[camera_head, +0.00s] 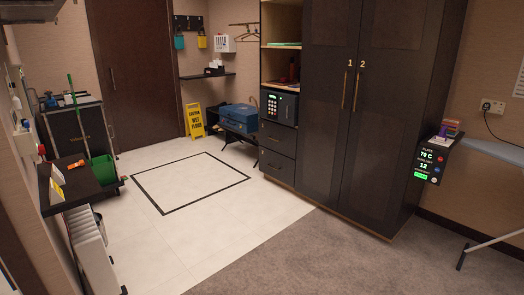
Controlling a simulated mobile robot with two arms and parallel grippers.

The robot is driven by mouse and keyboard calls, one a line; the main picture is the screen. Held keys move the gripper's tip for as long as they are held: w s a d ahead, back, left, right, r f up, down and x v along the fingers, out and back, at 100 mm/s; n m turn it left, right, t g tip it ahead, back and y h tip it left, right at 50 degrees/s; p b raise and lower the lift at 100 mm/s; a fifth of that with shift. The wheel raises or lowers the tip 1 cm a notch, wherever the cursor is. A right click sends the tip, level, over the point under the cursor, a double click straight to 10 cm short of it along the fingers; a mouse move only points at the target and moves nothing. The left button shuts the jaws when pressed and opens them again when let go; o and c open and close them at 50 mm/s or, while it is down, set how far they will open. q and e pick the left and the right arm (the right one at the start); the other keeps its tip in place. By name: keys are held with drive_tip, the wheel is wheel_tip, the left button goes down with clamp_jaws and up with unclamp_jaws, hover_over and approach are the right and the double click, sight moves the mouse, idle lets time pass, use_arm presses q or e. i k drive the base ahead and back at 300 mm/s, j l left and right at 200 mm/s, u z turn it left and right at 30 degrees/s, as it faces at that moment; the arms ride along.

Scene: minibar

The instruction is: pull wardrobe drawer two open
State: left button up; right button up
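The dark wardrobe (328,110) stands right of centre, with two tall doors marked 1 and 2 that look shut. Left of the doors, below a small safe (279,107), are two stacked dark drawers: an upper drawer (278,138) and a lower drawer (277,166). Both look shut, with their fronts flush, and each has a small handle. I cannot read any number on the drawers, so which one is drawer two cannot be told. Neither of my grippers is in view.
White tiled floor (190,235) in front of the drawers is clear. A blue case (238,115) on a rack and a yellow wet-floor sign (194,121) stand left of the wardrobe. A cart with a green bucket (104,170) is at left; an ironing board (495,149) is at right.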

sight(283, 168)
drive_tip(key=i, duration=3.05)
